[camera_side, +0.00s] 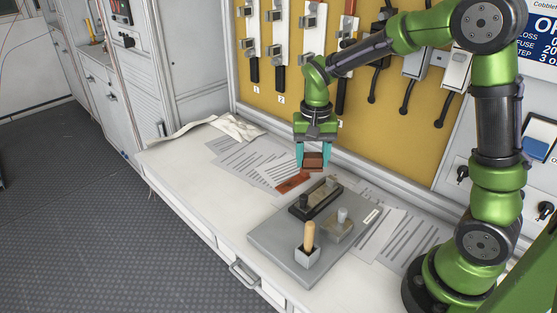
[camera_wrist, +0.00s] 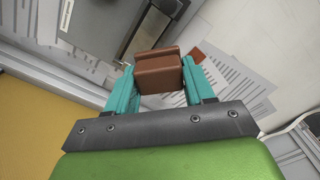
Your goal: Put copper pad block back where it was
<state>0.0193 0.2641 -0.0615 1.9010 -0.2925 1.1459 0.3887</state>
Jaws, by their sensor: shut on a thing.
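The copper pad block (camera_side: 313,161) is a small brown-copper block with a raised step. My gripper (camera_side: 313,165) has its teal fingers shut on the block's two sides, in the side view above the papers near the back of the bench. In the wrist view the block (camera_wrist: 160,72) sits between the teal fingertips (camera_wrist: 158,80). A flat red-brown patch (camera_side: 293,182) lies on the papers, just below and left of the block in the side view. It also shows in the wrist view (camera_wrist: 197,55), right of the block. The block appears held above the bench.
Printed sheets (camera_side: 235,160) and a crumpled cloth (camera_side: 236,128) lie to the left. A yellow panel (camera_side: 270,82) with switches rises behind. The bench's front left is clear.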

